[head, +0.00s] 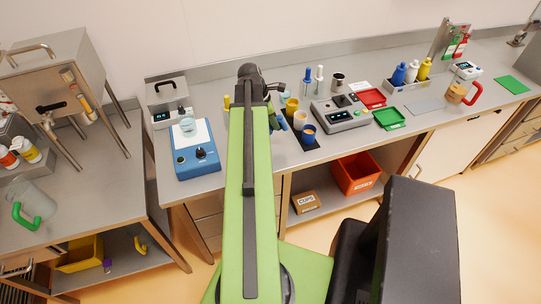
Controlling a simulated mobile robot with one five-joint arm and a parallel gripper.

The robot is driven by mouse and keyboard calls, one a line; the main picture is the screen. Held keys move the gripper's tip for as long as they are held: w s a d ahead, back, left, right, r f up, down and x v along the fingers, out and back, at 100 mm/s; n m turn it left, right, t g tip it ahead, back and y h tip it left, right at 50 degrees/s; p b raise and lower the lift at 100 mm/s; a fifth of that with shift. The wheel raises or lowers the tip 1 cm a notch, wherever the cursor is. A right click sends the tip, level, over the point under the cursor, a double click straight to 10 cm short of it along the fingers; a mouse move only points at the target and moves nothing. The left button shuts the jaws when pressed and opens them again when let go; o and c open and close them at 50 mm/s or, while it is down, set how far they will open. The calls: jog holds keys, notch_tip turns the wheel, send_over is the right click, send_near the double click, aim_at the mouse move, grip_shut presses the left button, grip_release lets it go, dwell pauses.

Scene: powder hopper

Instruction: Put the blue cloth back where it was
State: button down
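My arm reaches away over the bench, and my gripper (276,88) is at its far end, small and dark. Its fingers are partly hidden by my own wrist, so I cannot see whether it is open or shut, or whether it holds anything. I cannot pick out the blue cloth with certainty. A small blue-green piece (281,122) shows just right of my arm, beside the cups, but it is too small and too covered to name.
A blue stirrer-like device with a white top (195,148) stands left of my arm. Blue, white and yellow bottles (411,72) stand further right. A steel hopper cart occupies the left.

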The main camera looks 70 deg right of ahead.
jog(key=f+b, duration=0.1)
jog(key=w+a+f+b, duration=0.1)
jog(key=f, duration=0.1)
jog(key=f+b, duration=0.1)
jog(key=shift+w+a+f+b, duration=0.25)
jog(key=shift+a+b, duration=0.05)
jog(key=shift+a, duration=0.05)
jog(key=shift+f+b, duration=0.5)
jog(key=c, duration=0.9)
grip_release()
jog(key=p+v, duration=1.6)
jog(key=v, duration=0.1)
jog(key=shift+r, duration=0.3)
